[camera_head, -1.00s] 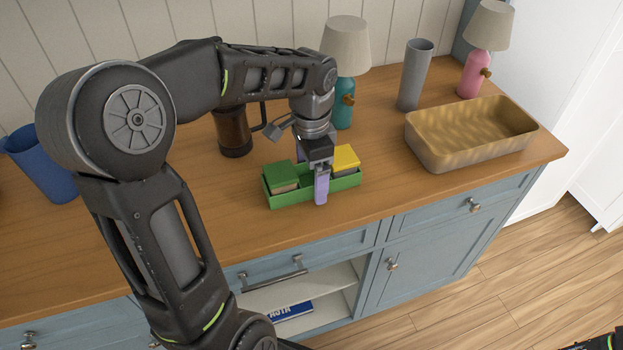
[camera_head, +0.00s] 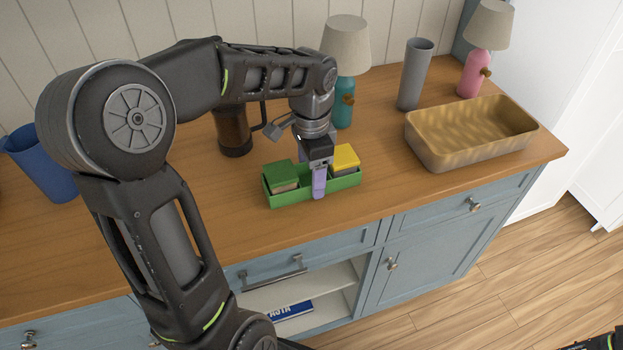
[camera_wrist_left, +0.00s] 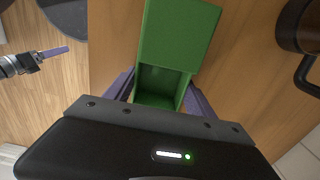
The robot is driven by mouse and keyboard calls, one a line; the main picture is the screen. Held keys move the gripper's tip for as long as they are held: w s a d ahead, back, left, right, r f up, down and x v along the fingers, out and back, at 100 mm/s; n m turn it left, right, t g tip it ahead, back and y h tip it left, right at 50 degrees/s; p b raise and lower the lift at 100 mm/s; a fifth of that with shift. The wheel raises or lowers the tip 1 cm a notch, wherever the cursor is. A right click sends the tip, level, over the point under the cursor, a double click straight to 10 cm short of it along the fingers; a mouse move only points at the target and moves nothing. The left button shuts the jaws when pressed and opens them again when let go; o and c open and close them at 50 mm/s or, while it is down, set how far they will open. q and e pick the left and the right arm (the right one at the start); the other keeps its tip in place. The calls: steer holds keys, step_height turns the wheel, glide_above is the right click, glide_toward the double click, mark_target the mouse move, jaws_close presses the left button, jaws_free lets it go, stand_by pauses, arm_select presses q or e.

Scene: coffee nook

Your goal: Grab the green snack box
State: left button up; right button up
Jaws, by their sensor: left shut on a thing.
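The green snack box (camera_head: 319,197) is an open tray on the wooden counter. In it, a block with a green top (camera_head: 280,173) sits at the left and one with a yellow top (camera_head: 345,156) at the right. My left gripper (camera_head: 319,184) comes down over its middle, shut on the box with one finger against the front wall. The left wrist view shows the box (camera_wrist_left: 156,84) between both purple fingers; the yellow-topped block is hidden there. My right gripper (camera_wrist_left: 50,54) shows in the left wrist view over the floor, seen edge-on.
Behind stand a brown cylinder with a handle (camera_head: 233,133), a teal lamp (camera_head: 346,40) and a grey cup (camera_head: 415,75). A woven basket (camera_head: 470,152) and a pink lamp (camera_head: 475,70) are to the right. A blue cup (camera_head: 42,165) is at the left. Bare counter lies between box and basket.

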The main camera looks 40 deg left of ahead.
arm_select(q)
steer(key=c, duration=0.7)
steer(key=shift+c, duration=0.2)
step_height(320, 180, up, 10)
stand_by(0.7)
